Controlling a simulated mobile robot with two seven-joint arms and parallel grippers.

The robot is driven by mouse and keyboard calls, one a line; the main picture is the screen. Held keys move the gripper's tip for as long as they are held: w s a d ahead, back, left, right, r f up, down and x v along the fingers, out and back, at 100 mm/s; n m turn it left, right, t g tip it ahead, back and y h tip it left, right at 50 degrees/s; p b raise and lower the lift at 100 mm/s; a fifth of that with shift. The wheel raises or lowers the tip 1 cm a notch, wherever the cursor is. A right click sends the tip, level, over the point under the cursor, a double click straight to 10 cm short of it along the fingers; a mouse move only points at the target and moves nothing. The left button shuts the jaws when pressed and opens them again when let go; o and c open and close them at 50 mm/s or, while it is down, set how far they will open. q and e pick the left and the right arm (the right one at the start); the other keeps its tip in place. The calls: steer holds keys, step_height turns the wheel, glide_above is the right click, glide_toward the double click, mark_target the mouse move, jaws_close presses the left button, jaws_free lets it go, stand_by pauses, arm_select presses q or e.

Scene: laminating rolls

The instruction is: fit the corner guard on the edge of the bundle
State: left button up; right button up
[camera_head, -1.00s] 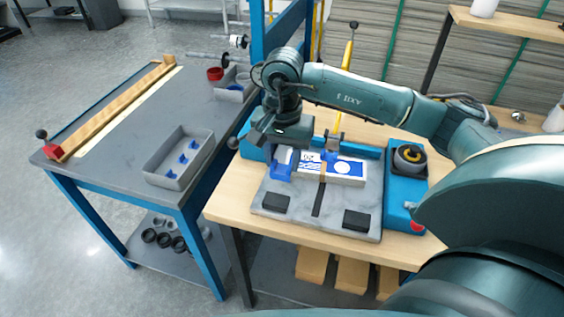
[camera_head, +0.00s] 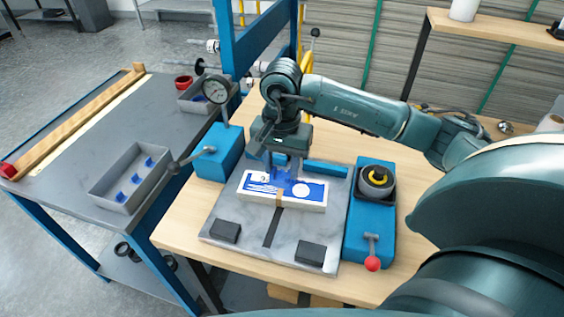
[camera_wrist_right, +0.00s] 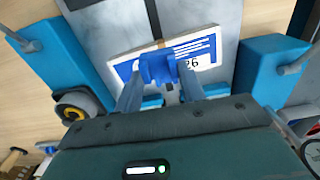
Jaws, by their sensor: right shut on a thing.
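The bundle (camera_head: 312,191) is a flat white pack with blue print and a tan strap around its middle. It lies on the grey slab of the strapping station, and it shows in the wrist view too (camera_wrist_right: 206,52). My right gripper (camera_head: 281,160) is over the bundle's back edge, its fingers (camera_wrist_right: 160,88) shut on the blue corner guard (camera_wrist_right: 158,68). The guard (camera_head: 284,178) is at the back edge beside the strap and covers part of the top print. I cannot tell whether it touches the bundle. My left gripper is not in view.
A grey tray (camera_head: 130,181) with several blue guards stands on the left table. A blue block with a dial gauge (camera_head: 216,90) and lever is left of the slab. A blue unit (camera_head: 370,212) with a red-knobbed lever is right. Two black pads (camera_head: 224,231) lie in front.

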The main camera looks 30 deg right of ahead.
mark_target(282, 174)
steer(key=shift+f+b, duration=0.3)
steer(key=shift+f, duration=0.25)
steer(key=shift+d+f+b, duration=0.1)
steer(key=shift+f+b, duration=1)
steer(key=shift+f, duration=0.85)
steer(key=shift+w+f+b, duration=0.1)
steer(key=shift+f+b, duration=0.45)
steer(key=shift+f, duration=0.5)
steer(key=shift+w+d, duration=0.1)
steer(key=shift+d, duration=0.05)
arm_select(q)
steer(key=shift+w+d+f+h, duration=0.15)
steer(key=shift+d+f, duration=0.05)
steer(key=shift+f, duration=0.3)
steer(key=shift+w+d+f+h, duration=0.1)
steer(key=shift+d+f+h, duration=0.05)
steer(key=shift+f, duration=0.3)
arm_select(e)
steer(key=shift+r, duration=0.1)
steer(key=o, duration=0.8)
